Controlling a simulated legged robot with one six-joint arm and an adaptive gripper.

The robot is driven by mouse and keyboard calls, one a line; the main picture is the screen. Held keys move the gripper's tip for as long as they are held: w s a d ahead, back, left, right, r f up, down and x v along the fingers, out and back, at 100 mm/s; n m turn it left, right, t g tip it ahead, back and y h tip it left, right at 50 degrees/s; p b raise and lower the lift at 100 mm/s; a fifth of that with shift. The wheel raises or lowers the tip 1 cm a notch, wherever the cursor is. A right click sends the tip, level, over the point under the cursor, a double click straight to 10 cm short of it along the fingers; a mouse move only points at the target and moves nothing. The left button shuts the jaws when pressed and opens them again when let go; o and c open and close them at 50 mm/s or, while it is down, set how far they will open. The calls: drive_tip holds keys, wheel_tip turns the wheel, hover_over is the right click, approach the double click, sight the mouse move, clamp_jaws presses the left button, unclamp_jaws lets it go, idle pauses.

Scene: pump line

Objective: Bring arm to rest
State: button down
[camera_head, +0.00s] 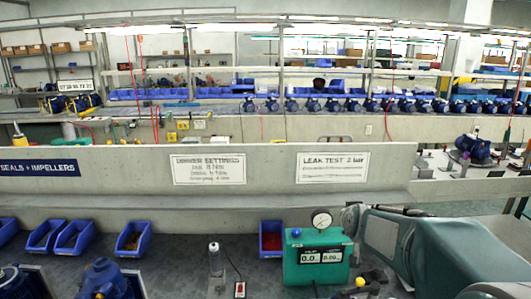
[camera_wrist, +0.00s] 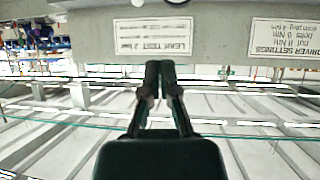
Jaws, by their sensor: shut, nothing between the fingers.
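In the wrist view my gripper (camera_wrist: 160,66) shows from behind. Its two dark fingers meet at the tips, with nothing between them. The wrist picture is upside down, and a leak test sign (camera_wrist: 153,36) and a driver settings sign (camera_wrist: 284,38) show beyond the fingers. In the head view my teal and grey arm (camera_head: 455,255) reaches in from the right edge over the bench, close to the green test box (camera_head: 308,262). I cannot make out the fingers clearly in the head view.
The test box carries a round gauge (camera_head: 321,220) and displays. Blue bins (camera_head: 133,238) stand at the left of the bench, another bin (camera_head: 271,240) beside the box. A bottle (camera_head: 215,260) stands mid-bench. Blue pumps (camera_head: 103,279) are at front left. A low grey wall (camera_head: 120,165) runs behind.

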drive_tip(key=s+a+f+g, duration=0.1)
drive_tip(key=s+a+g, duration=0.2)
drive_tip(key=s, duration=1.3)
drive_tip(key=s+a+f+n+g+y, duration=0.1)
drive_tip(key=s+a+g, duration=0.2)
drive_tip(key=s, duration=1.3)
drive_tip(key=shift+s+a+y, duration=0.3)
drive_tip(key=shift+s+a, duration=0.1)
drive_tip(key=shift+a, duration=0.35)
